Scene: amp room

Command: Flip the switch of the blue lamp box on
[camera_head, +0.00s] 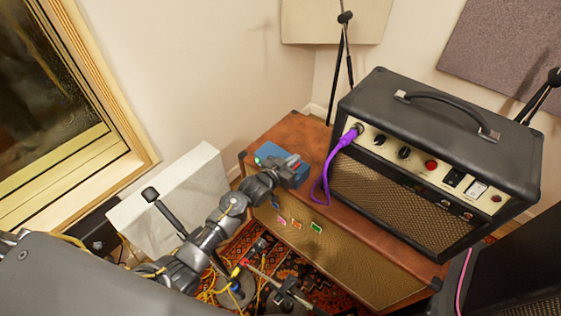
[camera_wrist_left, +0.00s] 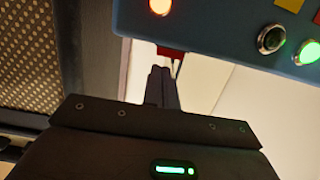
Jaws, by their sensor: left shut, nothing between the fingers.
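The blue lamp box (camera_head: 268,150) sits on the brown cabinet top, left of the black amplifier. A green light shows at its left end. My left gripper (camera_head: 296,169) is at its front right, shut and empty, hiding part of its front. In the left wrist view, the blue box (camera_wrist_left: 215,30) spans the top, with a glowing warm-white lamp (camera_wrist_left: 160,6), a dark round button (camera_wrist_left: 271,39) and a lit green lamp (camera_wrist_left: 308,51). A red part (camera_wrist_left: 172,50), perhaps the switch, shows at the box's edge, beside the shut fingertips (camera_wrist_left: 162,72). Contact is unclear.
The black amplifier (camera_head: 440,125) stands right of the box, with a purple cable (camera_head: 322,178) plugged into its panel. The brown cabinet (camera_head: 335,245) has small coloured tags on its front. A white panel (camera_head: 175,195) stands left. Cables and stands clutter the patterned rug.

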